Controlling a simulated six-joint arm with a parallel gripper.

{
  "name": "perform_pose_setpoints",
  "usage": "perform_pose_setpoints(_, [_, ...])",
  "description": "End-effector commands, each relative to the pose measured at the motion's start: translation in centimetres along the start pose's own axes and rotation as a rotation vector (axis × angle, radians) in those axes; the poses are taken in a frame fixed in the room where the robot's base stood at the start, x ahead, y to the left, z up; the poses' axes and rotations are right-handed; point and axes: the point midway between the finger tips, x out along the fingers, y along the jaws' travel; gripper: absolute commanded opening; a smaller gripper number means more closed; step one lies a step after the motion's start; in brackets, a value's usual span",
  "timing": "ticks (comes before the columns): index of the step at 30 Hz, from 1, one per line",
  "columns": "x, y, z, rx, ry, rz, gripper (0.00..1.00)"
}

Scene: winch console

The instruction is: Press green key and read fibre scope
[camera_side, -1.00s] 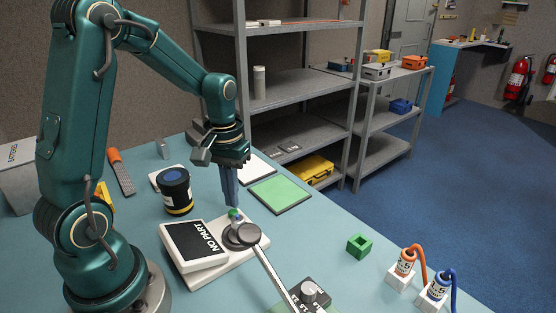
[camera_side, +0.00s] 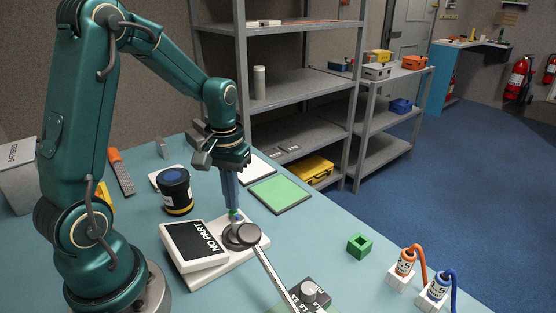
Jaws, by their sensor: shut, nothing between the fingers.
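My gripper (camera_side: 232,208) is shut and empty, pointing down over the green key (camera_side: 233,215). Its fingertips appear to touch the top of the key, though contact is hard to judge at this size. The key sits on a white scope base (camera_side: 238,255), just behind a round grey head (camera_side: 242,236) on a slanted metal arm. The fibre scope's dark screen (camera_side: 196,241) faces up at the left of the base and reads "NO PART". A bluish spot shows beside the green key; what it is cannot be told.
A black jar (camera_side: 175,192) stands left of the gripper. A green mat (camera_side: 280,194) lies behind right. A green hollow block (camera_side: 360,246) and white holders with an orange cable (camera_side: 404,266) and a blue cable (camera_side: 437,290) stand at right. A knobbed box (camera_side: 310,293) is in front.

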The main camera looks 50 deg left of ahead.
Motion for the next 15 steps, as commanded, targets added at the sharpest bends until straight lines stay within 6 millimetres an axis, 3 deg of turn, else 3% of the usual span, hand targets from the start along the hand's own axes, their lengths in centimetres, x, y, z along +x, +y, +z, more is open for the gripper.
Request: perform_pose_setpoints(15, [1.3, 0.0, 0.0, 0.000, 0.000, 0.000, 0.00])
